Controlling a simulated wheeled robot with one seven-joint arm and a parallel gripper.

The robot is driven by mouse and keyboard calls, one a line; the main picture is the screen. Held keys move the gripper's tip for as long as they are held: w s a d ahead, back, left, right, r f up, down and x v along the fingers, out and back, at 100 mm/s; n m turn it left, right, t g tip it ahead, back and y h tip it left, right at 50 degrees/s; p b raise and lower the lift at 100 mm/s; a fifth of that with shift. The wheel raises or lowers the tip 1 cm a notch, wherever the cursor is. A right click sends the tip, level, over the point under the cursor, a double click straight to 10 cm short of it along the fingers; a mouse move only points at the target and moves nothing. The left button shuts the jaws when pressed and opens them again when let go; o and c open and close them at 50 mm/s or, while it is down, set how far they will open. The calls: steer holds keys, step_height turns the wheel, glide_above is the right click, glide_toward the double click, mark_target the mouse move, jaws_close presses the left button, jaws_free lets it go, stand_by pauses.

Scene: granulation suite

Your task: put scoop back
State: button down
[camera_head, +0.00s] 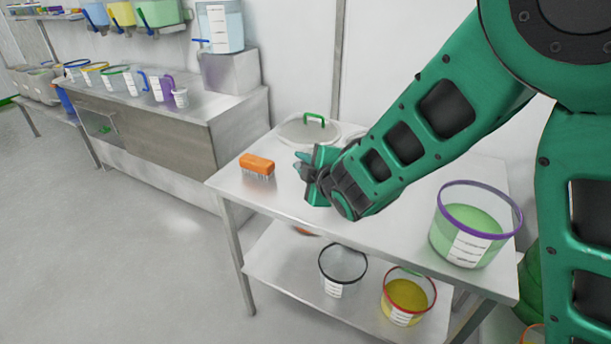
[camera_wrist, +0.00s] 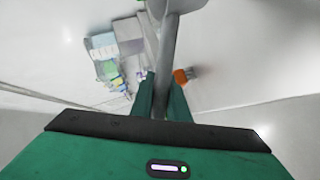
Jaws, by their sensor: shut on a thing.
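My gripper (camera_head: 306,168) is over the steel table (camera_head: 262,198), near the orange brush and the lidded pan. In the wrist view, my gripper (camera_wrist: 164,92) is shut on a grey handle, which runs up between the fingers to a wider grey part at the top edge. I take this to be the scoop (camera_wrist: 167,50); its far end is cut off. In the head view I cannot make out the scoop clearly at the fingers. No scoop holder is plain in either view.
An orange brush (camera_head: 257,164) lies left of my gripper. A round lid (camera_head: 298,131) with a green handle is behind it. A purple-rimmed tub (camera_head: 469,226) of green material stands at right. Tubs sit on the lower shelf (camera_head: 290,277). A counter (camera_head: 200,108) with containers is at back left.

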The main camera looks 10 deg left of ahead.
steer(key=shift+w+d+f, duration=0.1)
steer(key=shift+w+f, duration=0.1)
steer(key=shift+f, duration=0.6)
steer(key=shift+w+d+f, duration=0.1)
steer(key=shift+w+f, duration=0.15)
steer(key=shift+f, duration=0.55)
steer(key=shift+w+d+f, duration=0.1)
steer(key=shift+w+f, duration=0.1)
steer(key=shift+f, duration=0.6)
steer(key=c, duration=1.7)
jaws_free()
